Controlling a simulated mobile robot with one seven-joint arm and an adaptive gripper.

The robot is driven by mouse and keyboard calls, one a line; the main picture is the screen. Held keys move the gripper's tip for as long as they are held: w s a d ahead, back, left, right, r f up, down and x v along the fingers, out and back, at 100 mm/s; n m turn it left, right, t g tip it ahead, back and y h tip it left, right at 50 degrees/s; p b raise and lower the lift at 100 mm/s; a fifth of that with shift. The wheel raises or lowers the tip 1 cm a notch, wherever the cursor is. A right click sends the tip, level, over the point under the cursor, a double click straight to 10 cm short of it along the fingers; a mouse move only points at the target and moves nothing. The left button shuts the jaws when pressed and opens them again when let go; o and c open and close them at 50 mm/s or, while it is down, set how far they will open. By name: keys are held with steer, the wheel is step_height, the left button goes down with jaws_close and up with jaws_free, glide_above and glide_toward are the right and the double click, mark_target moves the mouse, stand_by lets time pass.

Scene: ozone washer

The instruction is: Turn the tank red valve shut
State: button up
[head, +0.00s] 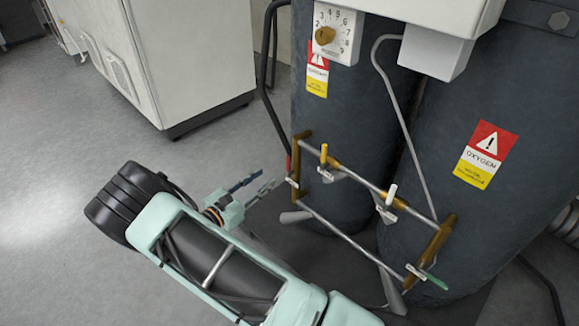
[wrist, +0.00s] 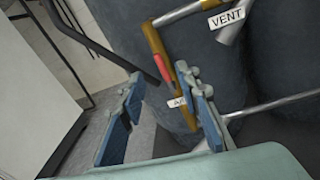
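The red valve handle (wrist: 163,70) shows in the wrist view as a slim red lever on the brass pipe, above a small white tag (wrist: 176,103). In the head view only a little of the red handle (head: 289,165) shows at the left end of the pipe frame. My gripper (head: 254,186) is left of the frame, with its fingers pointing toward it. In the wrist view my gripper (wrist: 163,112) has its blue-padded fingers spread with nothing between them. The handle lies beyond the fingertips, nearer the right finger, and appears apart from them. The right finger partly covers the tag.
Two dark tanks (head: 480,110) stand behind the pipe frame (head: 345,235). The frame also carries a yellow handle (head: 323,153), a white handle (head: 391,194) and a green handle (head: 434,281). A black hose (head: 266,80) runs down beside the left tank. A pale cabinet (head: 190,60) stands back left.

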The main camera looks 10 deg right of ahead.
mark_target(287, 164)
steer(key=w+d+f+n+t+b, duration=0.1)
steer(key=w+d+f+n+b, duration=0.1)
steer(key=w+d, duration=0.5)
steer(key=shift+w+d+f+n+t+y+b, duration=0.3)
steer(key=shift+d+f+n+b, duration=0.1)
steer(key=shift+d+f, duration=0.1)
steer(key=shift+s, duration=0.1)
jaws_close()
